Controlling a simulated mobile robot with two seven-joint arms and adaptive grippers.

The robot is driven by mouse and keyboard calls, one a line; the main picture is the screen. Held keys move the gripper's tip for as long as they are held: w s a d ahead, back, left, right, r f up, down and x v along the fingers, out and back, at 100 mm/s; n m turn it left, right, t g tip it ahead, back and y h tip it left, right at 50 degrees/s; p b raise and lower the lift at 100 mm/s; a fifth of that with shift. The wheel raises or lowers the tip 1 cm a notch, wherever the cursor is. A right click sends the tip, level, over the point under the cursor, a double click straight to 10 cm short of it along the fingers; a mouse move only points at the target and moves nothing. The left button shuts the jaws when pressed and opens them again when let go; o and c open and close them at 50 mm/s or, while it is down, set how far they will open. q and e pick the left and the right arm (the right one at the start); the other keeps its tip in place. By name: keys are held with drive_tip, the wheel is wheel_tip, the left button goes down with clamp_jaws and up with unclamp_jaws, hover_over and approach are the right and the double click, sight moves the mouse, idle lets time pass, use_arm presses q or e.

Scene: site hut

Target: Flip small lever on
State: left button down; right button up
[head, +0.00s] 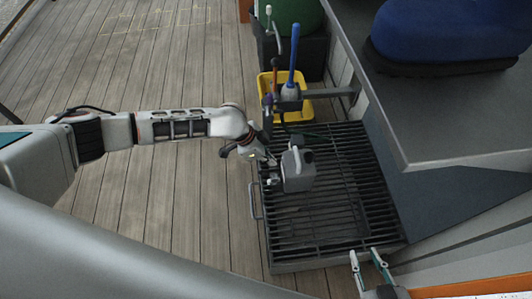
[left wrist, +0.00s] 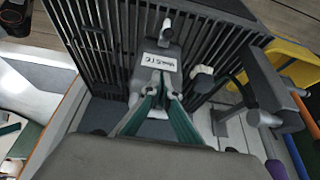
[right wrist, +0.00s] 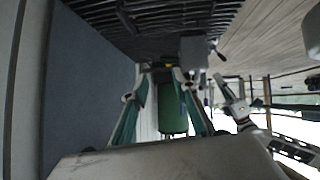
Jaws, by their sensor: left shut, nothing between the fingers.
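A grey box (head: 298,172) stands on the black slatted grate. Whether the lever is on or off I cannot tell. My left gripper (head: 270,158) is beside the box on its left; its teal fingers (left wrist: 163,82) are together and empty, close to the labelled face. Contact is unclear. My right gripper (head: 366,258) is open and empty near the grate's lower right corner, away from the box.
The grate (head: 345,220) has a handle (head: 254,201) on its left edge. A yellow bucket (head: 300,108) and upright brushes (head: 294,50) stand behind it. A grey bench (head: 435,130) with a blue object (head: 450,30) overhangs the right. Plank floor at left is clear.

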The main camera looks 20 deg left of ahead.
sight(261, 172)
use_arm(q)
drive_tip(key=x, duration=0.2)
drive_tip(key=b+x, duration=0.1)
drive_tip(key=x, duration=0.1)
drive_tip(key=shift+s+f, duration=0.2)
drive_tip(key=shift+s, duration=0.1)
drive_tip(key=shift+s+a+f, duration=0.1)
drive_tip(key=shift+a+f, duration=0.15)
drive_tip(key=shift+a, duration=0.25)
drive_tip(key=shift+s+a+f, duration=0.1)
drive_tip(key=shift+a+f, duration=0.15)
drive_tip(key=shift+a, duration=0.25)
drive_tip(key=shift+s+a+f, duration=0.1)
drive_tip(key=shift+a+f, duration=0.2)
drive_tip(key=shift+a, duration=0.25)
use_arm(e)
drive_tip(key=shift+w+a+r, duration=0.1)
drive_tip(key=shift+w+r, duration=0.1)
drive_tip(key=shift+w, duration=0.35)
use_arm(q)
drive_tip(key=shift+s+a+f+b, duration=0.35)
drive_tip(key=shift+s+a+f, duration=0.1)
drive_tip(key=shift+a+f, duration=0.15)
drive_tip(key=shift+a, duration=0.1)
drive_tip(key=shift+w, duration=0.1)
use_arm(e)
drive_tip(key=shift+r, duration=0.1)
use_arm(q)
drive_tip(key=shift+r, duration=0.1)
